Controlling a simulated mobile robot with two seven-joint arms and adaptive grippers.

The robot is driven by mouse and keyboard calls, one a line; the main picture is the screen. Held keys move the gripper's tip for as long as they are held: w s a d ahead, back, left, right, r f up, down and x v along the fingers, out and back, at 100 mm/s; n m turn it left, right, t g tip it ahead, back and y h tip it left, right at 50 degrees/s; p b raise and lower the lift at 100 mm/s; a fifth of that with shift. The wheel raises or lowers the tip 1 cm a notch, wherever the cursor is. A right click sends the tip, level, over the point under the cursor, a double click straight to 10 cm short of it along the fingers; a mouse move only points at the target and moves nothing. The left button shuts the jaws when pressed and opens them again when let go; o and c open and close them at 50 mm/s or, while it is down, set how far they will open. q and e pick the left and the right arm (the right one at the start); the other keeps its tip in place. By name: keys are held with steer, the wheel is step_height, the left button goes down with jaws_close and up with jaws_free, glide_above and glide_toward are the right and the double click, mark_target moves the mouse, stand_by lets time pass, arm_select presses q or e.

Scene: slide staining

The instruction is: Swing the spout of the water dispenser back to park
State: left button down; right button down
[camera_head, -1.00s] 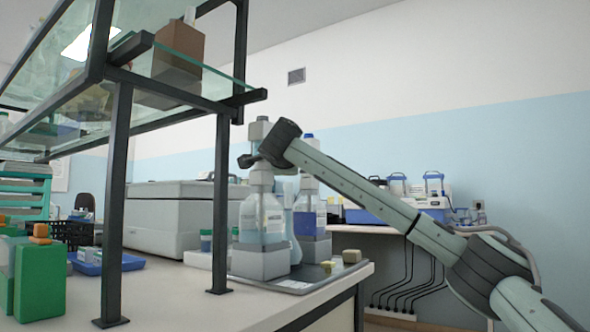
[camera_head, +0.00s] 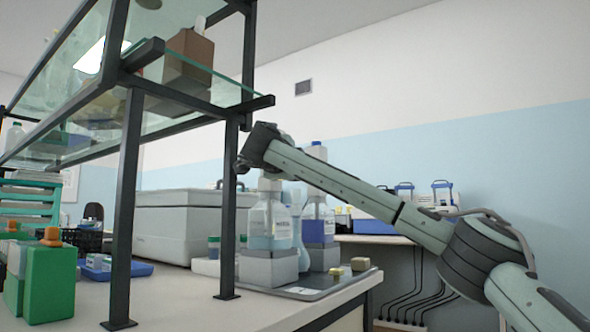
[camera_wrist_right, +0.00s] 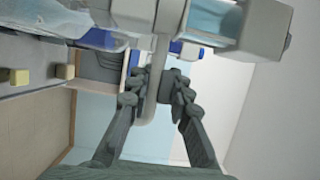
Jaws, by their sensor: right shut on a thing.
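The front dispenser (camera_head: 267,225) is a clear bottle with a white label on a grey base, at the bench's right end. Its top is hidden behind my right wrist in the head view. My right gripper (camera_head: 243,165) is beside that top. My left gripper is out of view.
A second dispenser (camera_head: 318,235) with a blue label stands close on the right. Both stand on a dark tray (camera_head: 335,283) with small yellowish blocks. A shelf post (camera_head: 229,210) is close left of my right gripper. A green bottle (camera_head: 50,280) stands front left.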

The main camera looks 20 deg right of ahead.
steer(key=shift+f, duration=0.3)
steer(key=c, duration=1.3)
jaws_free()
steer(key=shift+w, duration=0.1)
steer(key=shift+c, duration=0.2)
steer(key=shift+r, duration=0.2)
steer(key=v, duration=1.2)
